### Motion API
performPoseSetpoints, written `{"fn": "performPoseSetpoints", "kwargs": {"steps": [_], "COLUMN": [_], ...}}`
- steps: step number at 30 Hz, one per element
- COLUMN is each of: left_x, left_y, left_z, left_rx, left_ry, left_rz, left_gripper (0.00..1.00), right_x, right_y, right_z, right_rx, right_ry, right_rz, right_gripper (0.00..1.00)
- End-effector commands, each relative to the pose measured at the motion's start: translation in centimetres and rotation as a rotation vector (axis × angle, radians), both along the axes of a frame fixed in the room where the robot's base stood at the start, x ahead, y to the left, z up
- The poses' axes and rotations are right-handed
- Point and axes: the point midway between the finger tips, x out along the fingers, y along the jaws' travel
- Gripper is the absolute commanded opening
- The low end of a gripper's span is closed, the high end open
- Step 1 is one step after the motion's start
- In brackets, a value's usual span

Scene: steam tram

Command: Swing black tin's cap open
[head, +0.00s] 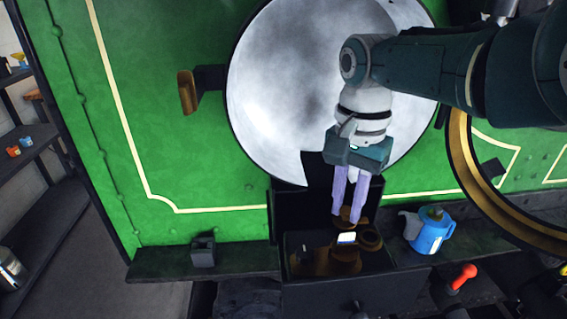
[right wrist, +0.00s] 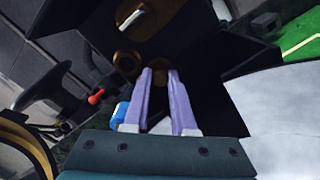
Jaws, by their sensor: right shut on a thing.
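The black tin (head: 352,287) looks like a dark box at the lower middle of the head view, with brass fittings in and on it. My right gripper (head: 346,210) reaches down from above with two pale purple fingers. The fingers are closed about a small brass part that looks like the tin's cap (head: 347,214), mostly hidden between them. In the right wrist view the fingertips (right wrist: 160,72) meet dark brass beside a round brass ring (right wrist: 127,62). How far the cap is tilted I cannot tell. My left gripper is not in view.
A blue can (head: 428,236) stands right of the tin, close to a red-knobbed lever (head: 463,275). A small dark cup (head: 203,251) sits on the ledge at left. A big round pale metal plate (head: 290,80) and a brass-rimmed ring (head: 463,165) flank my right arm.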

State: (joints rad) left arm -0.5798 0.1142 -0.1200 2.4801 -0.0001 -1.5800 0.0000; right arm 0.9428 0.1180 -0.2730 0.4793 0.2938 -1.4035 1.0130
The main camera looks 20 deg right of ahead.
Motion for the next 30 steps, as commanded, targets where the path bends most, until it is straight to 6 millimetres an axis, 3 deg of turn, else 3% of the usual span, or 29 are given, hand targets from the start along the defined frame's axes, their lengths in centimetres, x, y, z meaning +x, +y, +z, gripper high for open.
{"fn": "performPoseSetpoints", "kwargs": {"steps": [12, 29, 30], "left_x": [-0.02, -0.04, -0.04], "left_y": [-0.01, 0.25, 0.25], "left_z": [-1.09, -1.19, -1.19], "left_rx": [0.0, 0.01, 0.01], "left_ry": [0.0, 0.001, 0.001], "left_rz": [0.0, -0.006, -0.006], "left_gripper": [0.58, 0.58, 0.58], "right_x": [0.62, 0.71, 0.71], "right_y": [-0.31, -0.39, -0.39], "right_z": [-0.02, 0.06, 0.06], "right_rx": [-0.001, -0.001, -0.001], "right_ry": [-0.002, -0.002, -0.002], "right_rz": [-0.202, -0.236, -0.236], "right_gripper": [0.0, 0.0, 0.25]}}
